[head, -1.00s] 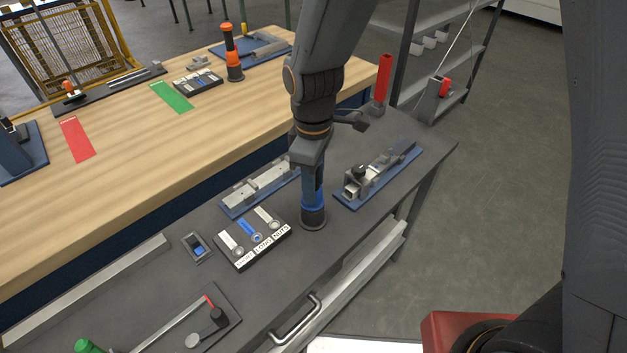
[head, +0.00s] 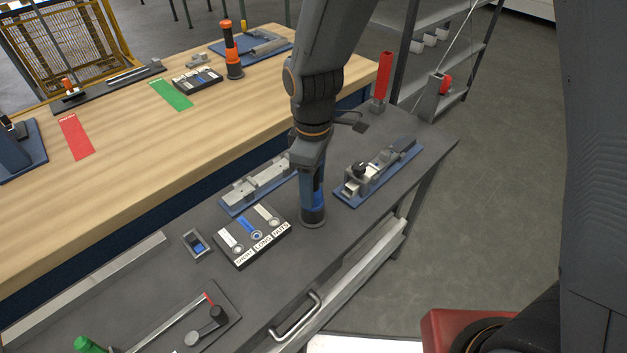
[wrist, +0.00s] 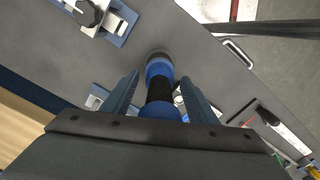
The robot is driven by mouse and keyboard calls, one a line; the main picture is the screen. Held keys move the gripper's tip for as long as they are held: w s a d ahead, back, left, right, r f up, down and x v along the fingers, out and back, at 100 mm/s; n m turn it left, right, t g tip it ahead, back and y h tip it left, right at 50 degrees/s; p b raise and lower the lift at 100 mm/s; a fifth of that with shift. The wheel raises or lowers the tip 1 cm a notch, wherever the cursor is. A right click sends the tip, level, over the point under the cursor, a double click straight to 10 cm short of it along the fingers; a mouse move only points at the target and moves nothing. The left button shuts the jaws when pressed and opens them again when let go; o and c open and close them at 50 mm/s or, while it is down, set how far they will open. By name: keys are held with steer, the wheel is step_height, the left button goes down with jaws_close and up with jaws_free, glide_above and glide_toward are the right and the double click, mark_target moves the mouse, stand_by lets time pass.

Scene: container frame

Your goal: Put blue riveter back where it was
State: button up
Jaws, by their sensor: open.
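The blue riveter stands upright on the dark grey table, with its dark round base (head: 313,218) showing below my gripper (head: 312,190) in the head view. My gripper has come down over it from above and hides most of its body. In the wrist view the blue riveter (wrist: 159,70) runs between the two fingers of my gripper (wrist: 162,84). The fingers are open, one on each side. A gap shows on the left; on the right the finger is very close, and I cannot tell if it touches.
A labelled tray (head: 250,240) lies just left of the riveter. Blue-based fixtures stand behind (head: 258,187) and to the right (head: 375,172). A red cylinder (head: 382,80) stands at the far corner. A wooden bench (head: 130,150) with an orange tool (head: 231,50) is behind.

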steer(key=shift+r, duration=0.55)
step_height(320, 180, up, 12)
steer(key=b, duration=0.3)
steer(key=shift+f, duration=0.1)
